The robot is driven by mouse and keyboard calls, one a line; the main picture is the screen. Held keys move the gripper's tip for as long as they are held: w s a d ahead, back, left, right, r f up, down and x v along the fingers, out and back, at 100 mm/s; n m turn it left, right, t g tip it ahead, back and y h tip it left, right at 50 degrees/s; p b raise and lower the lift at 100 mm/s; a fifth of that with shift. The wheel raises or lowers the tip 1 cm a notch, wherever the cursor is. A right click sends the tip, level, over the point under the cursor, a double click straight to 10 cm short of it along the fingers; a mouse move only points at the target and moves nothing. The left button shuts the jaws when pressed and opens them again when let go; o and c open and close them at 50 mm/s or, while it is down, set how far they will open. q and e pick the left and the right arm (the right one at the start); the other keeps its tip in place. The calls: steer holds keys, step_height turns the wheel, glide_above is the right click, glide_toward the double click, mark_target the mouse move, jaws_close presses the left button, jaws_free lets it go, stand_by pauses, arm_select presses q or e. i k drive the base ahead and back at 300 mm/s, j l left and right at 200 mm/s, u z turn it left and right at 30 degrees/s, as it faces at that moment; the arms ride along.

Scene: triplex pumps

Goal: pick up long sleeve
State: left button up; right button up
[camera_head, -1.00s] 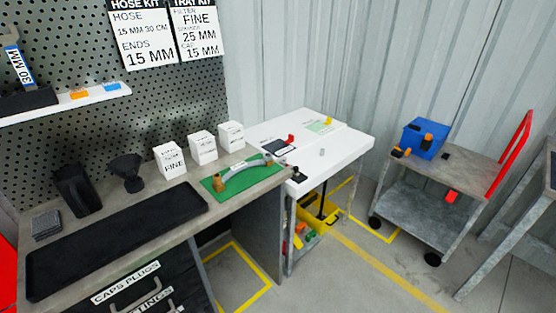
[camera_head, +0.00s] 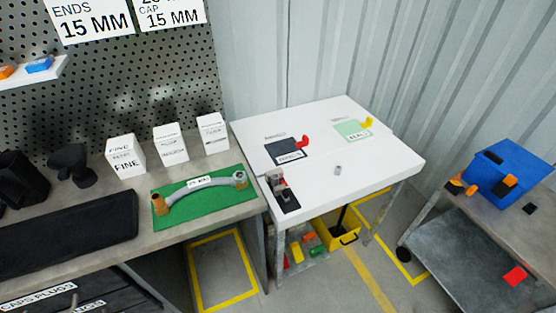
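No part is labelled readably as the long sleeve. A small grey cylinder (camera_head: 338,170) stands alone on the white table (camera_head: 375,180); I cannot tell whether it is the sleeve. Small metallic parts (camera_head: 277,183) sit on a black pad (camera_head: 289,202) at the table's left front corner, too small to tell apart. A curved grey hose (camera_head: 185,203) with a brass-coloured end lies on a green mat (camera_head: 225,200) on the workbench to the left. Neither of my grippers is in view.
Three white boxes (camera_head: 170,145) stand behind the mat. A dark pad with a red piece (camera_head: 303,141) and a green pad with a yellow piece (camera_head: 367,122) lie on the table. A yellow bin (camera_head: 335,235) is below. A cart with a blue box (camera_head: 498,170) stands right.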

mark_target(275, 178)
steer(key=i+l+u, duration=0.2)
steer(key=l, duration=0.25)
steer(key=i+l+u, duration=0.15)
steer(key=l, duration=0.3)
steer(key=i+l+u, duration=0.2)
steer(key=l, duration=0.3)
steer(key=l+u, duration=0.2)
steer(key=l, duration=0.3)
